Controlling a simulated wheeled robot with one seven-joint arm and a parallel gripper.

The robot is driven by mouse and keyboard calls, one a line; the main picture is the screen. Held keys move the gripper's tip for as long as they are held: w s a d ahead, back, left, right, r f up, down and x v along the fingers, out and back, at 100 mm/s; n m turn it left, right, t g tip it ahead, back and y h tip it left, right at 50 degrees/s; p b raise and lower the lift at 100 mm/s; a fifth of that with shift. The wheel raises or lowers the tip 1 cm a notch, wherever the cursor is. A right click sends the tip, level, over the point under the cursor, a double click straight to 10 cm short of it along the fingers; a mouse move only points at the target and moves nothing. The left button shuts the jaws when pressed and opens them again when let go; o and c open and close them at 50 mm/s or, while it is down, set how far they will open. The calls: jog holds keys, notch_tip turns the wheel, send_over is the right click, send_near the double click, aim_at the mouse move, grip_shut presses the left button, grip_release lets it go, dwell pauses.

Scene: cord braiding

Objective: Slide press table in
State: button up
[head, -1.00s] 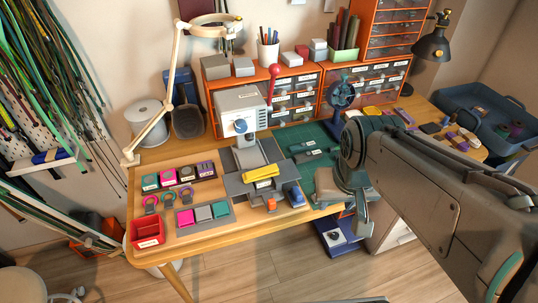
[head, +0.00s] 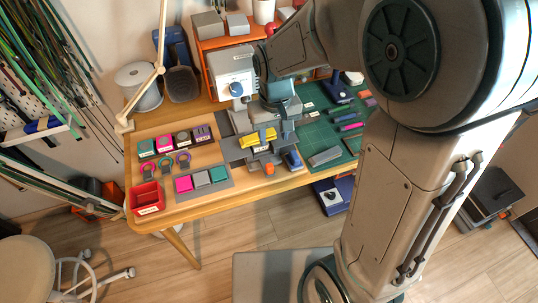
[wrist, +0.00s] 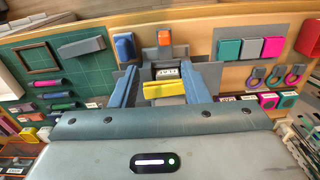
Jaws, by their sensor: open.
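The press (head: 228,72) is a pale grey machine with a blue knob, standing at the back of the wooden desk. Its grey press table (head: 230,150) extends toward the desk's front edge. A yellow piece (head: 248,139) lies on it, and an orange knob (head: 268,168) is at its front. My gripper (head: 280,130) is above the right part of the press table. In the wrist view my gripper (wrist: 171,70) is open, its two blue-grey fingers either side of the yellow piece (wrist: 164,90) and a labelled grey block (wrist: 166,73). Finger contact cannot be told. My arm hides part of the press.
A blue block (head: 293,158) sits close to the right of the press table. To its left are a tray of coloured blocks (head: 203,182) and a red bin (head: 146,198). A green mat (head: 320,132) with tools lies right. A lamp arm (head: 160,70) rises at left.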

aim_at(270, 165)
jog(key=f, duration=0.9)
jog(key=a+f, duration=0.1)
jog(key=f, duration=0.4)
jog(key=shift+w+f, duration=0.25)
jog(key=shift+f, duration=0.05)
grip_shut()
